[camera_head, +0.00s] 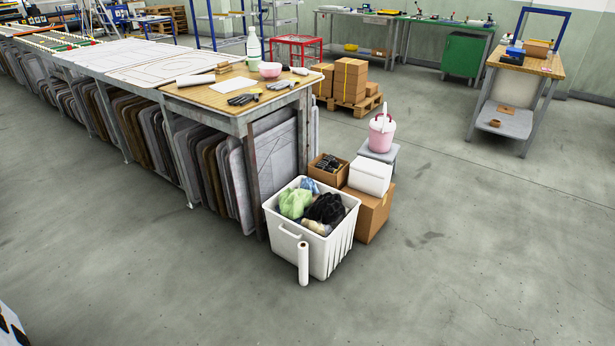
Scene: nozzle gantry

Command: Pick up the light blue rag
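A small patch of light blue cloth, the light blue rag (309,187), shows at the back of a white bin (322,259) on the floor near the middle of the view. It lies partly hidden behind a light green rag (295,203) and a black rag (326,209). A cream-coloured cloth (316,227) lies at the front of the bin. Neither of my grippers is in view.
A white roll (303,263) stands against the bin's front. Cardboard boxes (371,214), a white container (370,177) and a pink bucket (382,133) stand behind right. A long workbench (215,96) with panels below runs left. The floor in front and right is clear.

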